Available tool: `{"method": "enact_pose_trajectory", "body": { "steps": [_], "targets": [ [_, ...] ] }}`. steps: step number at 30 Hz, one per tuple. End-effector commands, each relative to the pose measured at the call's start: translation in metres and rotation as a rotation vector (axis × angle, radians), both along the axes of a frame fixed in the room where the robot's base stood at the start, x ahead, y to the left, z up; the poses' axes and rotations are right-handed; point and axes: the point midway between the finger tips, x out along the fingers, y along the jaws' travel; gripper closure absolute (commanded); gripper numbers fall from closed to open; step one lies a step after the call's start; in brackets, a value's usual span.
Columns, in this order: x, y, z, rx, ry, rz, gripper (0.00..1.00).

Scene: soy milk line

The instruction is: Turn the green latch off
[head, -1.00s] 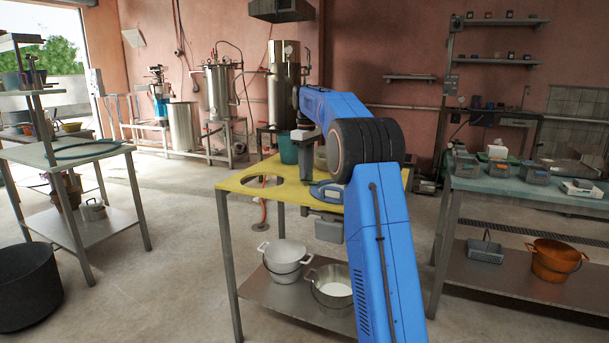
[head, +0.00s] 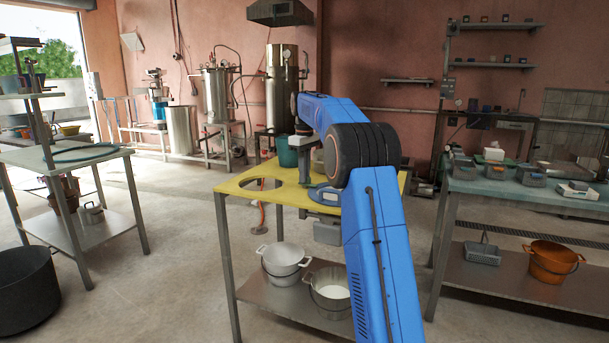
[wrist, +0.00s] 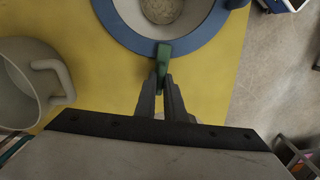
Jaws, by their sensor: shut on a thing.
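The green latch (wrist: 165,60) sticks out from the near rim of a blue ring (wrist: 128,40) in the wrist view. The ring surrounds a pale round opening with grainy beige stuff inside. My gripper (wrist: 163,80) is shut on the lower end of the latch, with one dark finger on each side. In the head view my gripper (head: 303,178) points down at the yellow table, beside the blue ring (head: 326,195). My blue arm hides part of the ring there, and I cannot make out the latch in that view.
A grey pot with a handle (wrist: 28,85) stands left of the ring on the yellow table (head: 233,187). A teal bucket (head: 287,151) stands behind my gripper.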

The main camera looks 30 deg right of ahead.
Motion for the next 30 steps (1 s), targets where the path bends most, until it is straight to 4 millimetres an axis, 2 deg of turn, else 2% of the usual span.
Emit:
{"method": "enact_pose_trajectory", "body": {
  "steps": [8, 30],
  "targets": [
    [0.0003, -0.0005, 0.0003, -0.001, -0.001, -0.183, 1.0],
    [0.0004, -0.0019, 0.0007, 0.0, -0.002, -0.883, 1.0]
  ]
}}
